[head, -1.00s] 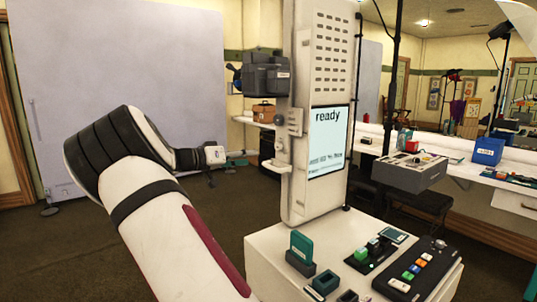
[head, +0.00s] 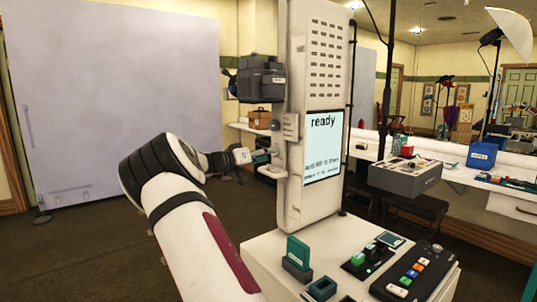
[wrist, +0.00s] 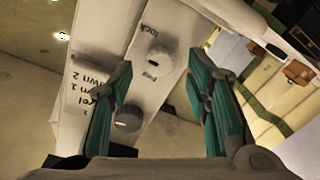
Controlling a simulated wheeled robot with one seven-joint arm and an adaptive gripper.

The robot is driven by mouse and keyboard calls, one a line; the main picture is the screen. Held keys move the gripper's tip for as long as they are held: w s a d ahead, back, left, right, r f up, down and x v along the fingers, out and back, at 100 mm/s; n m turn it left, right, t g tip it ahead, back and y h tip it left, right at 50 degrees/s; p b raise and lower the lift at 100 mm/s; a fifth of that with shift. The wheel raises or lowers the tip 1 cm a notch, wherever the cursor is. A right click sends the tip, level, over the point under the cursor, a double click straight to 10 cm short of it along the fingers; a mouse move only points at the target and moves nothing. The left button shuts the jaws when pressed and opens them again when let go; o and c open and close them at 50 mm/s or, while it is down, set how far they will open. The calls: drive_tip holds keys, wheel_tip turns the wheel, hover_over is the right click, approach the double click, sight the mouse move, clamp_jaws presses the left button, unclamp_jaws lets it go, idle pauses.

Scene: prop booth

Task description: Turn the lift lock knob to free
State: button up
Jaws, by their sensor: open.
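In the wrist view a pale panel carries a round grey knob (wrist: 158,57), with the word "lock" printed beyond it and a short blurred word on its near side. A second, darker round knob (wrist: 127,118) sits closer to me, beside lettering with numbers. My gripper (wrist: 163,72) is open, its two teal-padded fingers spread with the panel and knobs between them in the picture. It appears empty. In the head view my gripper (head: 264,154) is at the left side of the white column (head: 318,215), just below a small grey fitting (head: 290,127). Contact cannot be told.
The column has a "ready" screen (head: 323,146). A dark grey boxy device (head: 262,80) juts from its left side above my gripper. Below stands a white cabinet (head: 262,256) with a keypad (head: 415,270) and teal blocks. Open floor lies to the left.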

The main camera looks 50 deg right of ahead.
drive_tip(key=shift+x, duration=0.85)
drive_tip(key=shift+c, duration=0.4)
clamp_jaws()
